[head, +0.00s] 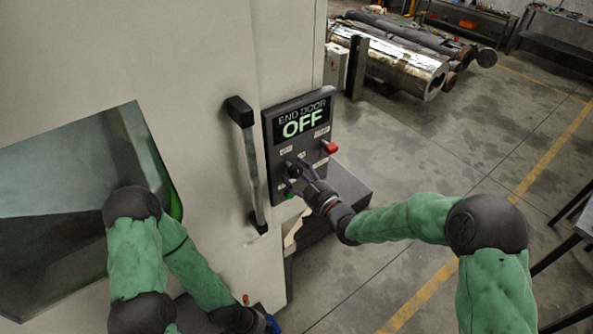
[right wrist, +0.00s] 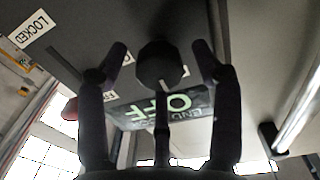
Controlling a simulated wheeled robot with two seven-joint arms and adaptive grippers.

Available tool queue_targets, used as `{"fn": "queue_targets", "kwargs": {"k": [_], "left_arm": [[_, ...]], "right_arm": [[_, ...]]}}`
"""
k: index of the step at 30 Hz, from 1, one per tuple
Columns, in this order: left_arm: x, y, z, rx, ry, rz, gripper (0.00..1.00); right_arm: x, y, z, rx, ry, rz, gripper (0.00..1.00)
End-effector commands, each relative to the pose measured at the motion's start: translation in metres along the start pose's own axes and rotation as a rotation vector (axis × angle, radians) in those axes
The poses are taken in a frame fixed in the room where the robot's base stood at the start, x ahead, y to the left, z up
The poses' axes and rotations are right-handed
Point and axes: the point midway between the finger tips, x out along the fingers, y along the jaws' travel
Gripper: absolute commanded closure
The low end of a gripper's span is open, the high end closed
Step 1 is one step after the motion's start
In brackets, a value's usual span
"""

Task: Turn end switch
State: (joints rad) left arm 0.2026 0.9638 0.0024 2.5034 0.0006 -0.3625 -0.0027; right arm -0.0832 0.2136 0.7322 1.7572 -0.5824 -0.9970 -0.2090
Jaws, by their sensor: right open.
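The dark control panel (head: 269,165) is on the pale machine's front, and its screen (head: 304,121) reads "END DOOR OFF". My right gripper (head: 293,173) is at the panel's lower left part. In the right wrist view, a round black knob (right wrist: 158,66) with a white mark lies between the spread fingertips of my right gripper (right wrist: 160,52). A gap shows on both sides of the knob. The screen shows upside down (right wrist: 178,104) behind the fingers. The knob's label cannot be read. My left arm is at the lower left; its gripper cannot be made out.
A red button (head: 331,148) sticks out at the panel's right, and a green button (head: 291,194) is low on it. A vertical door handle (head: 247,165) stands just left of the panel. A dark ledge (head: 350,189) juts out below. Open floor lies to the right.

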Motion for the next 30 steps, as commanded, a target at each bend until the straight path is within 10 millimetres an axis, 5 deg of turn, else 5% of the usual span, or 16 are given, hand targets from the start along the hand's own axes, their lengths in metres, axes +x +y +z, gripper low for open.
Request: {"fn": "queue_targets", "kwargs": {"k": [14,20,30], "left_arm": [[-0.0017,0.0006,0.0000,0.000,0.000,0.000,0.57],[-0.0017,0.0006,0.0000,0.000,0.000,0.000,0.57],[0.0018,-0.0006,-0.0001,0.000,0.000,0.000,0.57]], "right_arm": [[0.0108,-0.0005,0.0006,0.000,-0.001,0.000,0.34],[0.0107,-0.0004,0.0003,0.000,0.000,0.000,0.90],[0.0109,-0.0002,-0.0002,0.025,0.002,0.000,0.91]]}}
